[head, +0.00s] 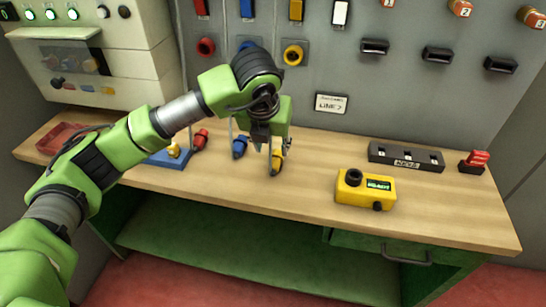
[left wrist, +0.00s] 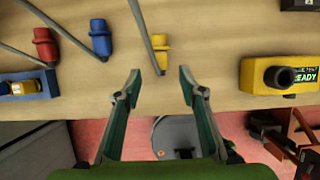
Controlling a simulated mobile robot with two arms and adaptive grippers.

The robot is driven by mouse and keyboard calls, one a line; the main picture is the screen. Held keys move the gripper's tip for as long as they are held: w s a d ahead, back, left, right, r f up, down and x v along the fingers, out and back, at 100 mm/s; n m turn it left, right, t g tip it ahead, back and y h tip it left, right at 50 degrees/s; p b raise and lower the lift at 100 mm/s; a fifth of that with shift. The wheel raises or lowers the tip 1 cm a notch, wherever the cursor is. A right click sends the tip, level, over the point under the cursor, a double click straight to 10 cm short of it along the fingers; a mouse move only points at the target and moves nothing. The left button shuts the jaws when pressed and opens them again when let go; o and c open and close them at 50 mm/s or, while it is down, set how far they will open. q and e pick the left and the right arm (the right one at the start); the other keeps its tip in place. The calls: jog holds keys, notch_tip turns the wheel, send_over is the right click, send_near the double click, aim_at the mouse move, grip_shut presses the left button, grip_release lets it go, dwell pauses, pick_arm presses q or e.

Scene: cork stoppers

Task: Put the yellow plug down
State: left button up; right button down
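The yellow plug (head: 278,162) lies on the wooden bench with its grey cable attached. It also shows in the left wrist view (left wrist: 161,54), just beyond the gap between my fingertips. My left gripper (head: 262,152) points down over the bench close to the plug. In the left wrist view its two fingers (left wrist: 160,78) are spread apart with nothing between them. The plug is not gripped. In the head view the gripper partly hides the plug. My right gripper is not in view.
A blue plug (head: 240,147) and a red plug (head: 201,139) lie left of the yellow one. A blue block (head: 160,160) is further left. A yellow box (head: 365,189) stands to the right. A yellow socket (head: 293,53) is on the grey panel.

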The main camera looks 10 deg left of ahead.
pick_arm(q)
jog(key=shift+v, duration=1.4)
